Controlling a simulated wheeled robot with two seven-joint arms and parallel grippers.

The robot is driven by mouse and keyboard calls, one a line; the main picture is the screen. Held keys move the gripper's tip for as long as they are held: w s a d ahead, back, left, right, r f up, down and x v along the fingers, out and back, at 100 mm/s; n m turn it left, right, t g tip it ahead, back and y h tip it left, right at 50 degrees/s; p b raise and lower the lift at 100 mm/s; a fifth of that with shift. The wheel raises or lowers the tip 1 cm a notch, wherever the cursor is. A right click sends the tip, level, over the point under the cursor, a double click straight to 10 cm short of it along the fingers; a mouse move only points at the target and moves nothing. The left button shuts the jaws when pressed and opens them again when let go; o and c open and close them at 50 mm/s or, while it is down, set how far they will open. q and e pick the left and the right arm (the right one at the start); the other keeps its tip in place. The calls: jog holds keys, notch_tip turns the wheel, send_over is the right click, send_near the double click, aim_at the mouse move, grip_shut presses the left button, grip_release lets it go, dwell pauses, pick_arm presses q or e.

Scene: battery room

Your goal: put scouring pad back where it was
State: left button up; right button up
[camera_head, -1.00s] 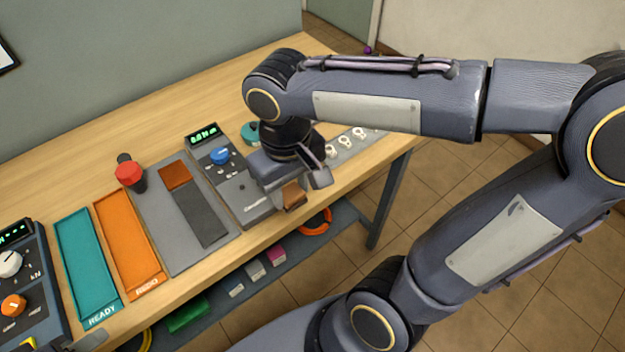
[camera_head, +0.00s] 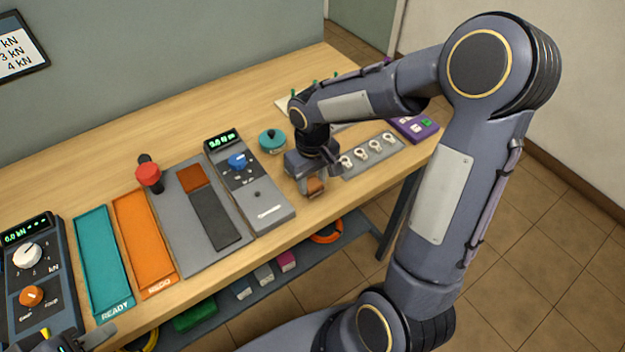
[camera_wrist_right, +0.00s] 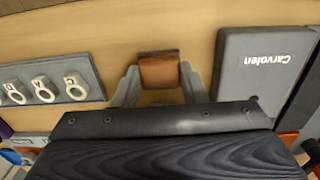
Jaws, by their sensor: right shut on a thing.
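A brown block, which I take to be the scouring pad (camera_head: 316,186), is between the fingers of my right gripper (camera_head: 318,180). In the right wrist view the pad (camera_wrist_right: 160,70) shows an orange-brown face and a darker edge, with a finger on each side. The gripper is shut on it, near the table's front edge, between the grey Carvolen device (camera_head: 258,190) and the plate of white rings (camera_head: 370,155). I cannot tell whether the pad touches the table. My left gripper (camera_head: 88,342) shows only partly at the lower left; its jaws are cut off.
A grey panel (camera_head: 170,235) with a rust patch and dark strip lies left of the device. Further left are an orange tray (camera_head: 145,240), a teal READY tray (camera_head: 103,260) and a control box (camera_head: 35,270). A red knob (camera_head: 148,175) and teal round object (camera_head: 272,140) stand behind.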

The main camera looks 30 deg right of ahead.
aim_at(312, 183)
jog(key=shift+f, duration=0.45)
jog(key=shift+f, duration=0.1)
jog(key=o, duration=0.9)
notch_tip(312, 183, up, 12)
jog(key=s+a+m+t+y, duration=0.1)
jog(key=s+t, duration=0.1)
jog(key=s, duration=0.3)
jog(key=s+a+m+t+y, duration=0.1)
jog(key=s, duration=0.5)
jog(key=s+a+t+y, duration=0.1)
jog(key=s+a+t, duration=0.1)
jog(key=s, duration=0.4)
jog(key=shift+a+r+m+t+y, duration=0.1)
jog(key=shift+r+m+t+y, duration=0.1)
jog(key=shift+m+t+y, duration=0.15)
